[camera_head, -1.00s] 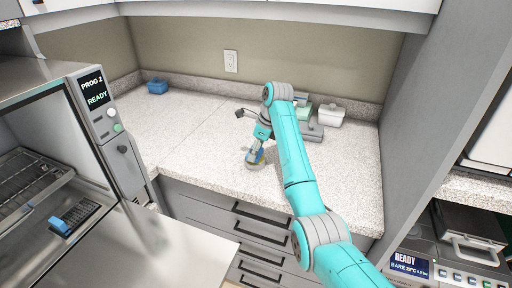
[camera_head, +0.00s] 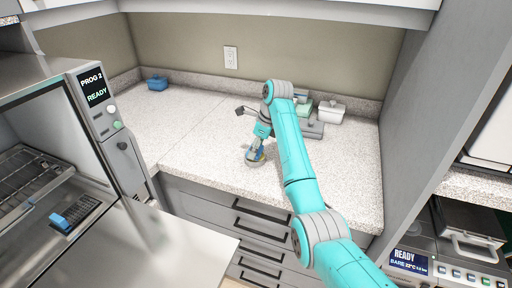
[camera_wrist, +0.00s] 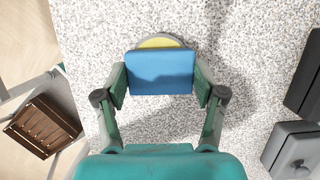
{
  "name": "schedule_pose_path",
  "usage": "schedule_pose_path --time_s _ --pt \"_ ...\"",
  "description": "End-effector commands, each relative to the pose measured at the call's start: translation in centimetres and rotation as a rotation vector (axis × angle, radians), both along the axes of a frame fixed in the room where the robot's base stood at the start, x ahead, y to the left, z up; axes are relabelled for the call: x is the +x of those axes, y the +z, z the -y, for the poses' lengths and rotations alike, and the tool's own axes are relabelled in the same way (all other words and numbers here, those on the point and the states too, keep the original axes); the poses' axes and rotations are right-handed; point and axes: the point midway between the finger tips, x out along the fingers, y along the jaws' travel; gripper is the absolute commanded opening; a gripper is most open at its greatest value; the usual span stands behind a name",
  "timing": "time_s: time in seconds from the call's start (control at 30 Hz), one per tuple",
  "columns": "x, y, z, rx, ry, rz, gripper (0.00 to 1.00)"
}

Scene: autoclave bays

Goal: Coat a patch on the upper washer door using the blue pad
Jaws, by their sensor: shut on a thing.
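My gripper (camera_wrist: 160,82) is shut on the blue pad (camera_wrist: 160,72), with one finger on each side of it. In the head view the gripper (camera_head: 257,147) points down near the front edge of the speckled counter. A round dish with a yellow face (camera_wrist: 160,42) shows just beyond the pad in the wrist view. The pad covers part of the dish, and I cannot tell whether they touch. The washer (camera_head: 97,100) at left shows "PROG 2 READY" on its panel. Its open lower door (camera_head: 180,245) lies flat; I cannot make out an upper door.
A blue box (camera_head: 157,84) stands at the counter's back left. A white lidded container (camera_head: 330,112) and grey items stand behind my arm. A rack with a blue block (camera_head: 68,217) is inside the washer. A grey wall (camera_head: 420,110) bounds the right.

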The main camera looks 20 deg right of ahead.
Motion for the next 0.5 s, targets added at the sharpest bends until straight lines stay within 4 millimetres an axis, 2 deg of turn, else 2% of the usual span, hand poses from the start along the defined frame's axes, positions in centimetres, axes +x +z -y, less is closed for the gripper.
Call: schedule_pose_path --time_s 0.5 --pt "0.00 -0.56 0.00 0.000 0.000 0.000 0.42"
